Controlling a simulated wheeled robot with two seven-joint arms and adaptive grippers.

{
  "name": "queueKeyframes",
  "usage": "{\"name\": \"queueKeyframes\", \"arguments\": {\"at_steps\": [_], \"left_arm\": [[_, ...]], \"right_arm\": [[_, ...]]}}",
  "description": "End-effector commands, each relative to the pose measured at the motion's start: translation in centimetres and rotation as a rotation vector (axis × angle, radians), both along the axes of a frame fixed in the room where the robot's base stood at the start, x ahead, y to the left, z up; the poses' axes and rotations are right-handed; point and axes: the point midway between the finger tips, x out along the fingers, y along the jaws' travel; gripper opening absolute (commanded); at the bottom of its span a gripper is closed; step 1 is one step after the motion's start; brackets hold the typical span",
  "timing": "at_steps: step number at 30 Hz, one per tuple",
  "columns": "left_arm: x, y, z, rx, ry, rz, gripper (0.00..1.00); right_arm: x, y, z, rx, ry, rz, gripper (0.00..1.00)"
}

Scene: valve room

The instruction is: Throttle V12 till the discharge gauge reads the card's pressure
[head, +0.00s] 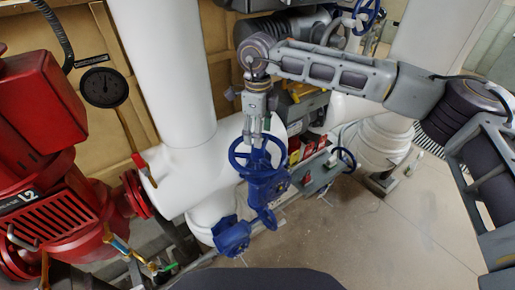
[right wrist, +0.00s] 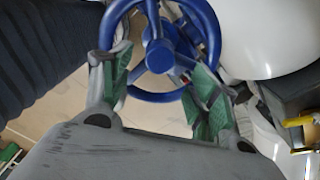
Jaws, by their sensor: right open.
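A blue valve with a handwheel (head: 258,152) stands upright in the middle of the head view. Its tag is too small to read, so I cannot tell if it is V12. My right gripper (head: 256,128) reaches down to the wheel from above. In the right wrist view my right gripper (right wrist: 161,75) is open, with its green-padded fingers on either side of the blue wheel's hub (right wrist: 160,56). I cannot tell whether the pads touch it. A round black gauge (head: 104,87) is at the left; its reading is illegible. No card is clearly identifiable. My left gripper is not in view.
A red machine marked L2 (head: 45,170) fills the left side. Thick white pipes (head: 165,70) stand behind the valve. A smaller blue handwheel (head: 346,160) is to the right, and another (head: 367,14) is at the top. The floor (head: 400,230) at the lower right is clear.

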Motion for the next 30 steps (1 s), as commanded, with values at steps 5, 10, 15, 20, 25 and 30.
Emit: {"name": "queueKeyframes", "arguments": {"at_steps": [5,10,15,20,25,30], "left_arm": [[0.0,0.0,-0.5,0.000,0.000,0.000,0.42],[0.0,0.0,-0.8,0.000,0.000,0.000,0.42],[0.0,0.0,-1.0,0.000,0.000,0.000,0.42],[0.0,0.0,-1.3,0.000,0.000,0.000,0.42],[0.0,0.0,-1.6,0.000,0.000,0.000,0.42],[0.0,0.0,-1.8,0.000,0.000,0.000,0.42]], "right_arm": [[0.0,0.0,-0.2,-0.001,0.001,0.103,0.61],[0.0,0.0,-0.1,0.001,0.001,0.203,0.61],[0.0,0.0,-0.1,0.001,0.001,0.302,0.61],[0.0,0.0,-0.1,0.000,0.001,0.395,0.61],[0.0,0.0,-0.1,0.000,0.000,0.494,0.61],[0.0,0.0,-0.1,0.001,0.000,0.586,0.61]]}}
